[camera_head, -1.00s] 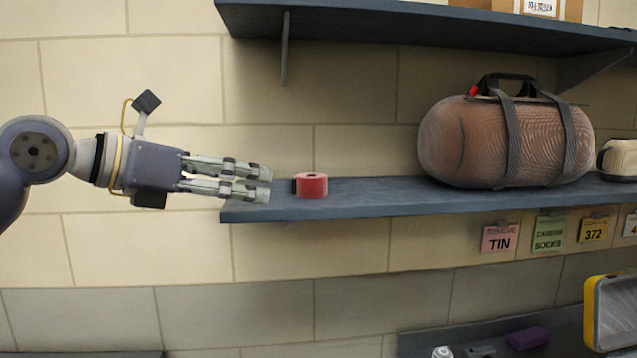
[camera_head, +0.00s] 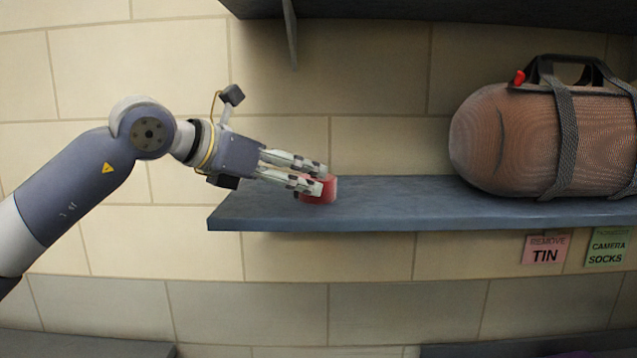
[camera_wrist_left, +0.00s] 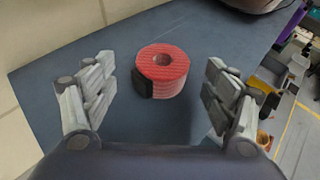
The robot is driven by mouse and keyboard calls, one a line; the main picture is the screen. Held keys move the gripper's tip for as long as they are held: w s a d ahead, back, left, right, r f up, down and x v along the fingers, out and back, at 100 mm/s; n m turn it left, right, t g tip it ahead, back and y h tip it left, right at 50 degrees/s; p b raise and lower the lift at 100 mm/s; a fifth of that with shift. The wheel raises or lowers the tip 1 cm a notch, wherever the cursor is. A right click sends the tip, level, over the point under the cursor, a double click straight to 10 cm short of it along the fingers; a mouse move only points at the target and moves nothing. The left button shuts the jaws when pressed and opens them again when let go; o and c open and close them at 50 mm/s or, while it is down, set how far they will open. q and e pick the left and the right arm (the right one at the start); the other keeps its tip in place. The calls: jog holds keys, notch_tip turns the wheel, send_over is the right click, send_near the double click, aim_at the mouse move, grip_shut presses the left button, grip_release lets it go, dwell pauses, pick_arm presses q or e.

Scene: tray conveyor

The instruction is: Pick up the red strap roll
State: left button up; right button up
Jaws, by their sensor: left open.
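The red strap roll (camera_head: 322,192) stands on the blue-grey shelf (camera_head: 390,205) near its left end. In the left wrist view the roll (camera_wrist_left: 165,66) shows its round top with a centre hole and a dark tab at its lower left. My left gripper (camera_head: 322,180) reaches in from the left at the roll, and its fingers hide part of it in the head view. In the wrist view the left gripper (camera_wrist_left: 160,88) is open, with one finger on each side of the roll and clear gaps between. My right gripper is in no view.
A large brown mesh bag (camera_head: 540,140) with dark straps and a handle stands on the shelf to the right. An upper shelf (camera_head: 450,18) hangs above. Labels, including a pink one (camera_head: 545,250), hang under the shelf edge. Shelf between roll and bag is clear.

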aim_at(312, 178)
pick_arm(q)
jog(key=p+x, duration=0.2)
jog(key=x, duration=0.1)
jog(key=shift+s+d+r, duration=0.1)
jog(key=shift+d+r, duration=0.1)
jog(key=shift+w+d+f, duration=0.3)
jog(key=shift+w+f, duration=0.05)
jog(key=c, duration=1.2)
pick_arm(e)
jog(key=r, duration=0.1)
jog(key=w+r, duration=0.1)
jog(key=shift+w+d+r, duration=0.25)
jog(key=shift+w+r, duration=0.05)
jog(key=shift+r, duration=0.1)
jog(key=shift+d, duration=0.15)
